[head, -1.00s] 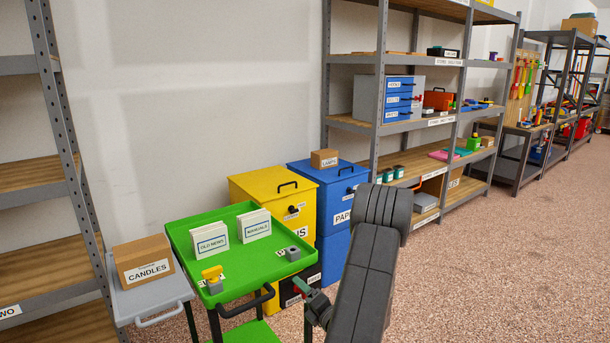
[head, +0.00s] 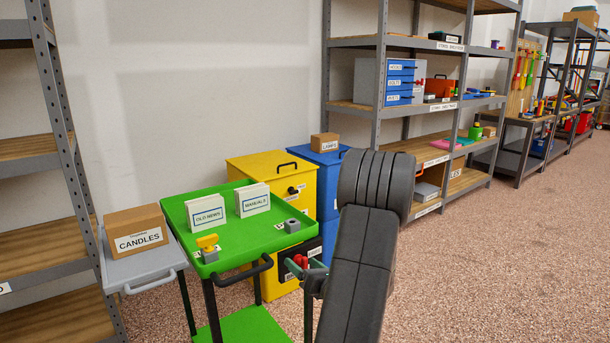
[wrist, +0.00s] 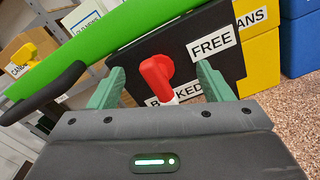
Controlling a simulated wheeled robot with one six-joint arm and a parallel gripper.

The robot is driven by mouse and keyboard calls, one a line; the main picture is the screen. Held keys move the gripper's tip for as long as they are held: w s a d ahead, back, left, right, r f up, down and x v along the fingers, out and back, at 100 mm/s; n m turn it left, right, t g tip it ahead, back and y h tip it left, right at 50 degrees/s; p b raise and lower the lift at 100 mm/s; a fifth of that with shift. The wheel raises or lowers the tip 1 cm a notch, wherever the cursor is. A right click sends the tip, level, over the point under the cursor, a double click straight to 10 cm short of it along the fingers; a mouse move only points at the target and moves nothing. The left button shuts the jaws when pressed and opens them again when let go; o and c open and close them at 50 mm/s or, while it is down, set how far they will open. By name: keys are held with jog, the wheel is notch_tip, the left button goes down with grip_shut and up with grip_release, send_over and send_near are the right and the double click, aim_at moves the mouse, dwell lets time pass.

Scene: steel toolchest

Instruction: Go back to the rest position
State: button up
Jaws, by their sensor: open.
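My gripper (wrist: 160,88) is open, its two green fingers apart on either side of a red handle (wrist: 157,76) in the wrist view. I see gaps between the handle and both fingers. The handle stands before a black panel (wrist: 190,45) labelled FREE, with a second label partly hidden behind the handle. In the head view my gripper (head: 303,268) is just right of the green cart, and the red handle (head: 300,261) shows at its tips. My dark arm hides part of the bins behind it.
The green cart (head: 228,243) holds signs and small grey pieces, and its black push bar (head: 245,272) is close left of my gripper. Yellow (head: 262,173) and blue bins stand behind. A candle box (head: 137,232) is at left. The floor (head: 500,260) to the right is clear.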

jog(key=n+b, duration=0.3)
jog(key=shift+f+b, duration=0.2)
jog(key=shift+b, duration=0.1)
jog(key=shift+r+n+b, duration=0.15)
jog(key=shift+n+b, duration=0.15)
jog(key=shift+n, duration=0.3)
jog(key=shift+r, duration=0.1)
